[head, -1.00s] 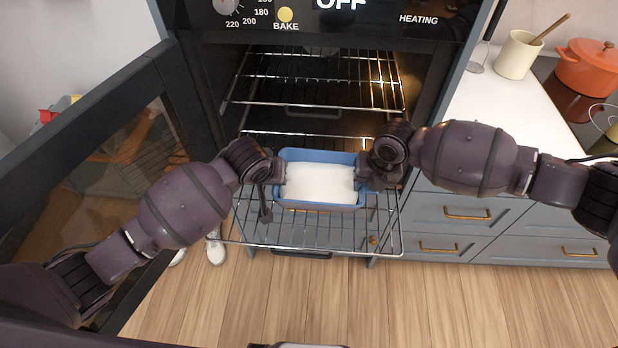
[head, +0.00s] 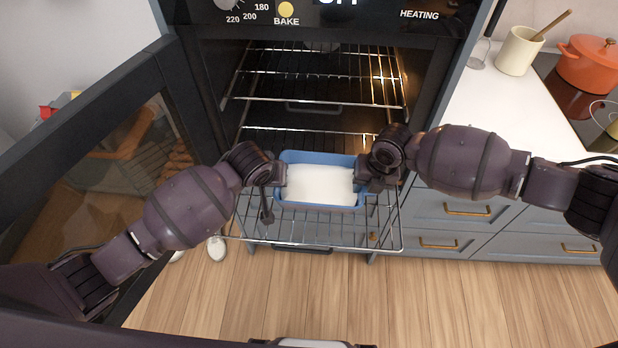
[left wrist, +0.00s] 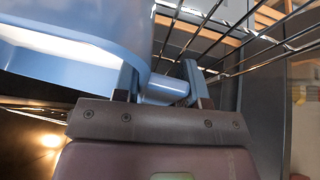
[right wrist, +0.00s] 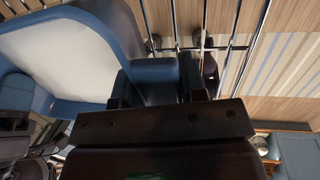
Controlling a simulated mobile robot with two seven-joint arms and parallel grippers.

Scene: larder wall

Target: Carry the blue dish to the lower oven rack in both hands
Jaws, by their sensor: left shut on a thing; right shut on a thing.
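The blue dish (head: 318,206) with a white filling is held level between my two grippers, over the pulled-out lower oven rack (head: 300,243). My left gripper (head: 278,172) is shut on the dish's left handle, which shows between the fingers in the left wrist view (left wrist: 163,90). My right gripper (head: 363,172) is shut on the right handle, which also shows in the right wrist view (right wrist: 155,76). Rack wires show close to the dish in both wrist views. Whether the dish's underside touches the rack cannot be told.
The oven door (head: 110,170) stands open on the left. An upper rack (head: 310,100) sits inside the lit oven. Grey drawers (head: 455,215) and a white counter (head: 485,110) with a utensil crock (head: 518,52) and an orange pot (head: 586,65) are on the right.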

